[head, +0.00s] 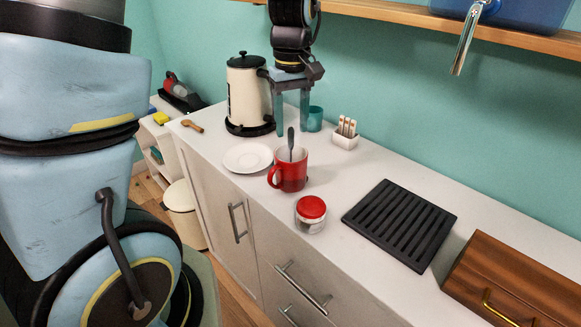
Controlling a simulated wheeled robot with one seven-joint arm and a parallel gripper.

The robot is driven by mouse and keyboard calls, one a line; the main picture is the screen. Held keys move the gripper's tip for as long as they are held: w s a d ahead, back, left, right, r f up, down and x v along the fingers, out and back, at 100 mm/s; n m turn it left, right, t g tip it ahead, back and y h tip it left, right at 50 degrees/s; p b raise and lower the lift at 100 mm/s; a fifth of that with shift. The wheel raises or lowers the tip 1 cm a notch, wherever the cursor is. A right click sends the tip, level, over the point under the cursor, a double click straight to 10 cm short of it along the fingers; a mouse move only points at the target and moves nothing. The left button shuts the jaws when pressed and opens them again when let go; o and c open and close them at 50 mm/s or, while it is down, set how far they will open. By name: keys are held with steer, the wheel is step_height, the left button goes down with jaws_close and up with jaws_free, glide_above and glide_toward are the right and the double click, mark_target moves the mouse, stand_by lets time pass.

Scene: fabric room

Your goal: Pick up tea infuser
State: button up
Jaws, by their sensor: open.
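A red mug (291,178) stands on the white counter. A dark, long-handled utensil (290,138) sticks up out of it. It may be the tea infuser, but its lower end is hidden in the mug. I cannot tell the exact depth gap.
A cream kettle (246,95) stands left of my gripper, a teal cup (315,119) right of it. A white saucer (248,157), red-lidded jar (311,213), white holder (345,138), black rack (400,224) and wooden box (515,285) share the counter (375,165). A shelf (400,14) runs above.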

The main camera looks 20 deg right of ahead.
mark_target(289, 135)
steer(key=shift+a+f, duration=0.1)
steer(key=shift+f, duration=1.5)
jaws_close()
